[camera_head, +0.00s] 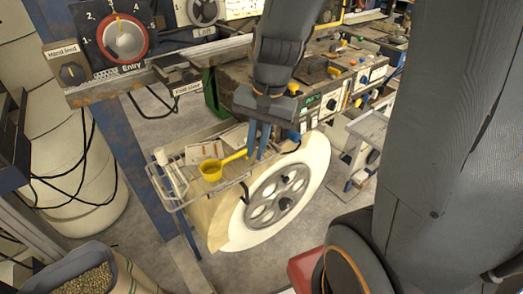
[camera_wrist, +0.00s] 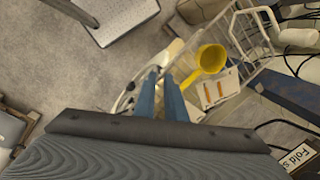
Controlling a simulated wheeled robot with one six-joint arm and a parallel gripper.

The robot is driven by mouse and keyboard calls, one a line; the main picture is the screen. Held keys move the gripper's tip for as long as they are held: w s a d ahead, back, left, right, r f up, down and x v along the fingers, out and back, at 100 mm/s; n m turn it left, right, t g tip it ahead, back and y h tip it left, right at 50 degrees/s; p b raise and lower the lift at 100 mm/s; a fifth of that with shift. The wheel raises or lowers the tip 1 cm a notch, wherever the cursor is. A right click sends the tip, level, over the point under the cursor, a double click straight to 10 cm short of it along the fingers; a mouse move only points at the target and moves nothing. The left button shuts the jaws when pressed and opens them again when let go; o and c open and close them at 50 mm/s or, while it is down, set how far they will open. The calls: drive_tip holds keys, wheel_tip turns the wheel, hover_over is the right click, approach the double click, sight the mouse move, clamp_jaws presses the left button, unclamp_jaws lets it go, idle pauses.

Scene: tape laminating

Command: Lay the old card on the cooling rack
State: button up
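A pale card with orange marks (camera_head: 198,153) lies on a shelf beside the large cream roll; it also shows in the wrist view (camera_wrist: 229,86). I cannot tell whether it is the old card. A white wire rack (camera_head: 173,187), which may be the cooling rack, is at the shelf's left end; it also shows in the wrist view (camera_wrist: 240,38). My gripper (camera_head: 256,156) points down right of the card, its blue fingers apart (camera_wrist: 161,73). Nothing clearly shows between them. A yellow scoop (camera_head: 210,171) has its handle end close to one finger; I cannot tell if they touch.
The large cream roll with a grey hub (camera_head: 277,195) is below my gripper. A control panel with an Entry dial (camera_head: 122,40) is at upper left. A cluttered workbench (camera_head: 340,75) stands behind. A bin of pellets (camera_head: 85,275) is at lower left.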

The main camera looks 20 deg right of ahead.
drive_tip(key=s+n, duration=0.1)
drive_tip(key=n, duration=0.1)
drive_tip(key=s+d+n+h, duration=0.1)
drive_tip(key=n, duration=0.2)
drive_tip(key=s+d+f+n+t, duration=0.1)
drive_tip(key=n, duration=0.1)
drive_tip(key=shift+n+h, duration=0.3)
drive_tip(key=shift+h, duration=0.1)
wheel_tip(320, 180, down, 2)
drive_tip(key=shift+f+b, duration=0.2)
drive_tip(key=shift+b, duration=0.8)
